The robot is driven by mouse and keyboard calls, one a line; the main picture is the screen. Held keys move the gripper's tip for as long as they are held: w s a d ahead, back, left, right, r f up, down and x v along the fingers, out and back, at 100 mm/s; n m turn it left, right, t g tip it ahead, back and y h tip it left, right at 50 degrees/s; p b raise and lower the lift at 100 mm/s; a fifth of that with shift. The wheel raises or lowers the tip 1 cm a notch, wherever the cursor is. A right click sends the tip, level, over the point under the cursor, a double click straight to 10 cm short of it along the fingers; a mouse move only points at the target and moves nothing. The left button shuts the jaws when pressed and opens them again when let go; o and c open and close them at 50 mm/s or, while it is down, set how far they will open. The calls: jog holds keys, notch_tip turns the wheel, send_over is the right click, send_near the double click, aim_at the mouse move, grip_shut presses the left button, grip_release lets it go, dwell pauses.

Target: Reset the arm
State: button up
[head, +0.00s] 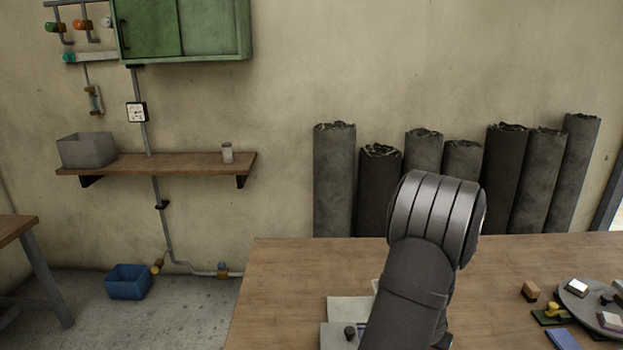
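My arm rises from the bottom of the head view, to the right of centre, and bends over at a ribbed grey joint above the wooden table (280,270). My gripper does not show in this view, so I cannot see whether it holds anything. The arm hides part of the table and part of the pale flat pieces beside it.
Pale flat pieces (345,308) with a dark knob lie left of my arm. Several dark sheet rolls (334,185) stand behind the table.

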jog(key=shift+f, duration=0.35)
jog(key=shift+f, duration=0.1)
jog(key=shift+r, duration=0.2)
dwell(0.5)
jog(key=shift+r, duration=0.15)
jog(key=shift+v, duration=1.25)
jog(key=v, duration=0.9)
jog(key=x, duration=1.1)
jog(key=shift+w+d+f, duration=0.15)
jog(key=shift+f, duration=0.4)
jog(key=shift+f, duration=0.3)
